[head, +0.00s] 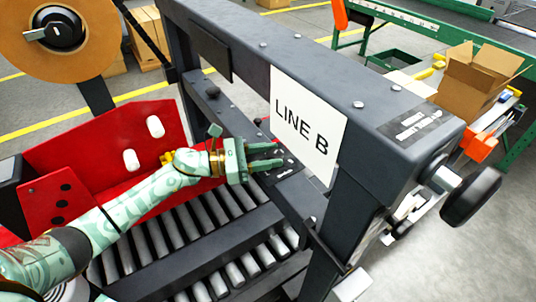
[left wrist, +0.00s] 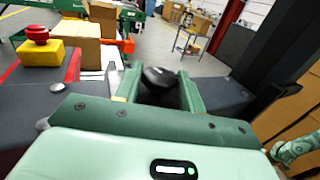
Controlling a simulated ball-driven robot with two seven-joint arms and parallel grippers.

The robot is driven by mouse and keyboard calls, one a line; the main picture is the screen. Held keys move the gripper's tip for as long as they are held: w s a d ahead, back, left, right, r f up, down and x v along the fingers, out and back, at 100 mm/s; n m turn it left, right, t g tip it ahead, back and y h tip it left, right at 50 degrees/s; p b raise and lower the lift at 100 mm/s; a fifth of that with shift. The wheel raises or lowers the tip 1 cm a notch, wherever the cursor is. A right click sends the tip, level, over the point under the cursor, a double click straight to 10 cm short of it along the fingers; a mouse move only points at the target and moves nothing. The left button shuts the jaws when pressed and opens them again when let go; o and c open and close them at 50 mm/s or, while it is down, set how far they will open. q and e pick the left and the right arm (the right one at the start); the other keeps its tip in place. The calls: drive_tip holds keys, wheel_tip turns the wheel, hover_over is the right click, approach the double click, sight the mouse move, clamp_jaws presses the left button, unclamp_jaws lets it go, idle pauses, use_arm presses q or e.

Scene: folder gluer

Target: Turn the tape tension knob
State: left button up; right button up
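My left gripper (head: 265,155) reaches in from the left over the red machine part, its fingers pointing right towards the frame below the LINE B sign. It is open, with a gap between its fingers in the left wrist view (left wrist: 160,98). A black rounded knob (left wrist: 160,77) shows in or beyond that gap; I see no contact. A large black knob (head: 470,195) sits on a metal shaft at the beam's right end. A smaller black knob (head: 213,91) is on the rail behind the gripper. I cannot tell which one is the tension knob.
The dark beam with the LINE B sign (head: 305,128) stands right of the gripper. Rollers (head: 180,235) lie below. A tape roll (head: 100,38) hangs at upper left. A red stop button (left wrist: 37,34) on a yellow box is at left in the left wrist view.

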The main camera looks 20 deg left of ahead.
use_arm(q)
drive_tip(key=shift+s+d+r+n+t+y+p, duration=0.1)
drive_tip(key=shift+n+t+y+p, duration=0.45)
drive_tip(key=shift+t+p, duration=0.2)
drive_tip(key=shift+s+d+n+t+y+p, duration=0.1)
drive_tip(key=shift+n+t+y+p, duration=0.5)
drive_tip(key=shift+n+t, duration=0.2)
drive_tip(key=n+t+y+p, duration=0.1)
drive_tip(key=t+y, duration=0.1)
drive_tip(key=n+t+y+p, duration=0.1)
drive_tip(key=n+y, duration=0.1)
drive_tip(key=shift+s+d+n+t+y, duration=0.15)
drive_tip(key=shift+d+n+t+y, duration=0.1)
drive_tip(key=shift+t, duration=0.1)
drive_tip(key=n+t+y, duration=0.1)
drive_tip(key=n+y, duration=0.1)
drive_tip(key=y, duration=0.1)
drive_tip(key=shift+d+n+y, duration=0.1)
drive_tip(key=shift+n+y, duration=0.2)
drive_tip(key=shift+d+n+t+y, duration=0.1)
drive_tip(key=shift+n+t+y, duration=0.2)
drive_tip(key=shift+n+y, duration=0.65)
drive_tip(key=shift+d+n+t+y, duration=0.1)
drive_tip(key=shift+n+t+y, duration=0.3)
drive_tip(key=shift+y, duration=0.95)
drive_tip(key=shift+n+y, duration=0.25)
drive_tip(key=shift+y, duration=0.05)
drive_tip(key=o, duration=0.9)
